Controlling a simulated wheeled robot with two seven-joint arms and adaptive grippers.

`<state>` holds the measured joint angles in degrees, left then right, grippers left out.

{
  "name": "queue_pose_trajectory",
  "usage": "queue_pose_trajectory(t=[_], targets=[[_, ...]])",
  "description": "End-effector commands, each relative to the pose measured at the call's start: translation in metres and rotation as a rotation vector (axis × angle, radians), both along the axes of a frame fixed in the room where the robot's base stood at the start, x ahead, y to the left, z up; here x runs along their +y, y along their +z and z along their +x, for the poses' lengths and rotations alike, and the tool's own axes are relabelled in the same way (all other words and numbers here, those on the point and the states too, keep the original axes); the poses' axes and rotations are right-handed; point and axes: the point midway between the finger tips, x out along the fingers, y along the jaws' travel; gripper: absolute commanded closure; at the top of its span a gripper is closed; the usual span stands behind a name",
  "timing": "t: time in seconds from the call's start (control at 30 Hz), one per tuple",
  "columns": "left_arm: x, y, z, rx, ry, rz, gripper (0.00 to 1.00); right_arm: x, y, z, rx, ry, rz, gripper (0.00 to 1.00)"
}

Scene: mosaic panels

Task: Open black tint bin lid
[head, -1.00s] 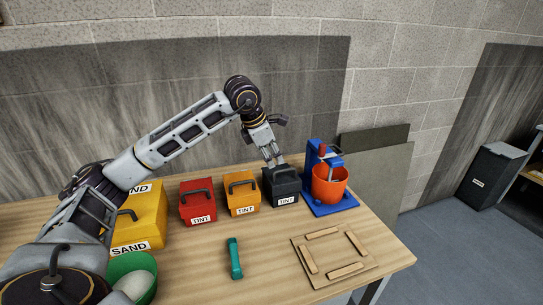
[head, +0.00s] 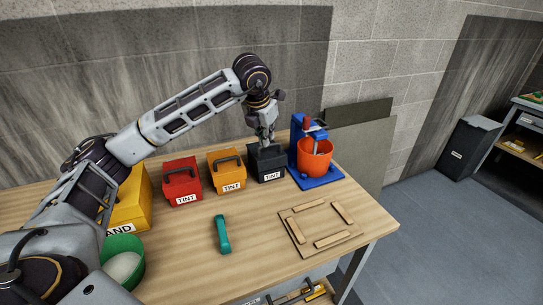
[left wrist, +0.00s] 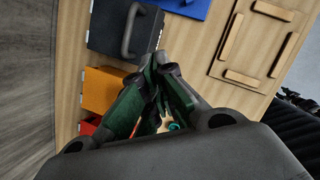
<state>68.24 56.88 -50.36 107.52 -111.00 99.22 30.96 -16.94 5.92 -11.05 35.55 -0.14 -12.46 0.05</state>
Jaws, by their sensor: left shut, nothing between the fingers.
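The black tint bin (head: 266,164) stands on the wooden table, at the right end of a row of tint bins, with its lid down. In the left wrist view, the bin's dark lid (left wrist: 103,32) and its curved handle (left wrist: 128,32) show at the top. My left gripper (head: 266,141) points down just above the lid, near its handle. Its fingertips (left wrist: 161,62) are together and empty in the left wrist view, and the handle is outside them. Whether they touch the lid is unclear. My right gripper is not in view.
An orange tint bin (head: 228,171) and a red one (head: 182,182) stand left of the black bin. A blue stand (head: 325,181) with an orange bucket (head: 315,156) is close on its right. A teal tool (head: 222,235) and wooden frame (head: 296,246) lie in front.

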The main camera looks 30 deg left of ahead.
Motion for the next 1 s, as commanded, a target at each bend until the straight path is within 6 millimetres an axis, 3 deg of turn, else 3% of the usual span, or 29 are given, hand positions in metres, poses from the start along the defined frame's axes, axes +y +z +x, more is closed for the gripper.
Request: queue_pose_trajectory(t=[0.27,0.5,1.0], targets=[[-0.011,-0.010,0.009,-0.006,0.264,-0.005,1.00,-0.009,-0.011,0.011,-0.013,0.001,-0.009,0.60],[-0.019,-0.015,0.016,-0.040,0.495,-0.004,1.00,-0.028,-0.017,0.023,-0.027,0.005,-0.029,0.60],[-0.025,-0.022,0.027,-0.184,0.931,-0.003,1.00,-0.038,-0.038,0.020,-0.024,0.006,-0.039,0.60]])
